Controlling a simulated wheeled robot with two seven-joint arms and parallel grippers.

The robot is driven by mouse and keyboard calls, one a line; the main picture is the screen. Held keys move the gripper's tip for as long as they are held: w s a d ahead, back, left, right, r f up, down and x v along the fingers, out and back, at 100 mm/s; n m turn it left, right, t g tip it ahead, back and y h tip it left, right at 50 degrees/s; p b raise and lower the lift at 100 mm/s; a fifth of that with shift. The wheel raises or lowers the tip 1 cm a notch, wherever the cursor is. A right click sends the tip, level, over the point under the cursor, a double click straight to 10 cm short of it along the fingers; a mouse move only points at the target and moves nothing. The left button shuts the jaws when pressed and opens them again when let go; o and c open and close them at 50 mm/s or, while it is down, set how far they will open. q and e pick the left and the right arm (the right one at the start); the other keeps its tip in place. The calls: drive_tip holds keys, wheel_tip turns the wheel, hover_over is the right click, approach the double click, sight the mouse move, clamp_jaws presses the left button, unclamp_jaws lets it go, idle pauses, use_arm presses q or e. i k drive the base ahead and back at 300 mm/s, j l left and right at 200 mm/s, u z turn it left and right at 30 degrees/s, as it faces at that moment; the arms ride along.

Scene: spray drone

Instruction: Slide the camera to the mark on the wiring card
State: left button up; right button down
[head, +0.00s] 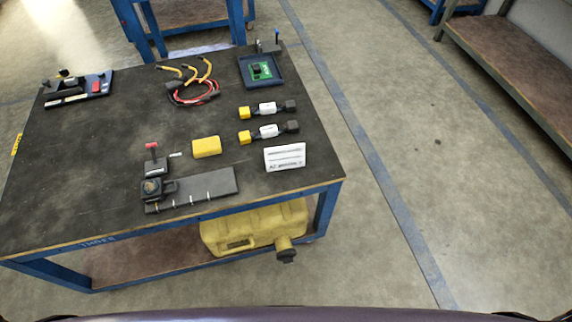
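The camera (152,188) is a small dark block with a round lens-like top. It sits at the left end of a flat dark grey rail plate (215,186) near the front edge of the table. Several light marks run along the plate's front edge. The wiring card (285,157) is a white card with dark lines, standing right of the plate; its writing is too small to read. Neither of my grippers is in the head view.
The dark-topped table (95,180) also holds a yellow block (206,147), a red-topped lever unit (154,162), two connector leads (268,131), a cable bundle (192,90), a green board in a tray (261,71) and a tool holder (78,89). A yellow tank (255,226) lies below.

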sight(154, 191)
drive_tip(key=k+j+u, duration=0.1)
drive_tip(key=u, duration=0.9)
